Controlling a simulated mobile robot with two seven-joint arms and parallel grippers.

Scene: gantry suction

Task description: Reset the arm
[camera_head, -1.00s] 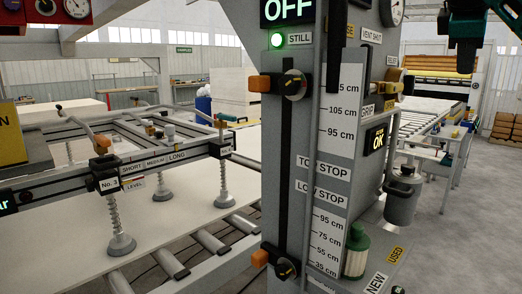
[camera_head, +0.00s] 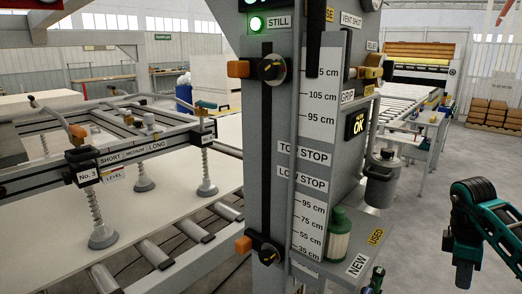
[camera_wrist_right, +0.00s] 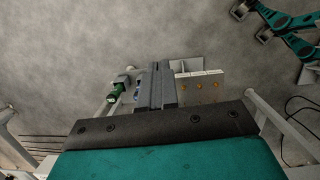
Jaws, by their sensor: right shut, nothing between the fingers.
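My right gripper (camera_head: 463,278) hangs at the lower right of the head view on its teal and black arm, apart from the machine column (camera_head: 262,130). In the right wrist view its two grey fingers (camera_wrist_right: 156,85) are together with nothing between them, above the grey floor and the shelf parts. My left gripper does not show clearly in either view.
The column carries height scales, orange-handled stops (camera_head: 243,245) and a shelf with a green-capped filter (camera_head: 337,235). The suction frame (camera_head: 120,150) stands over a pale board (camera_head: 50,220) at left. Open floor (camera_head: 420,215) lies between column and arm.

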